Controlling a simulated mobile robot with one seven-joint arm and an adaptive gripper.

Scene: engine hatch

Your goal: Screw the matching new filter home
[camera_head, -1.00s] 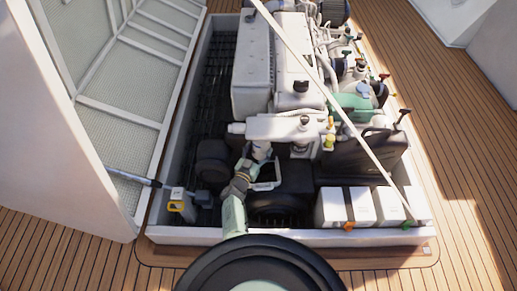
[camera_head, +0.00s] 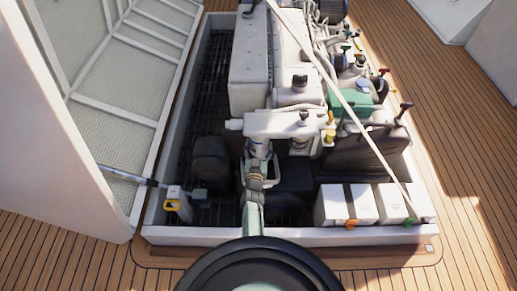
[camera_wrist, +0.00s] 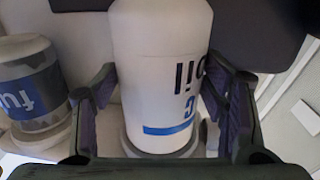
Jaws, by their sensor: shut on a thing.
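A white oil filter (camera_wrist: 160,60) with dark "oil" lettering and a blue stripe fills the middle of the wrist view. Its lettering appears upside down. My gripper (camera_wrist: 160,90) is shut around it, one finger on each side. The filter's lower end in this picture meets a grey round seat (camera_wrist: 195,148); I cannot tell whether it is fully seated. In the head view my gripper (camera_head: 258,165) is below the left end of the white filter housing (camera_head: 275,124), mostly hiding the filter. A fuel filter with a blue label (camera_wrist: 32,90) is at the left of the wrist view.
The engine (camera_head: 298,85) fills the open hatch. White boxes (camera_head: 362,203) stand front right, and a small yellow-and-white device (camera_head: 178,203) is front left. A pale diagonal bar (camera_head: 335,75) crosses above the engine. The hatch rim (camera_head: 190,236) runs in front.

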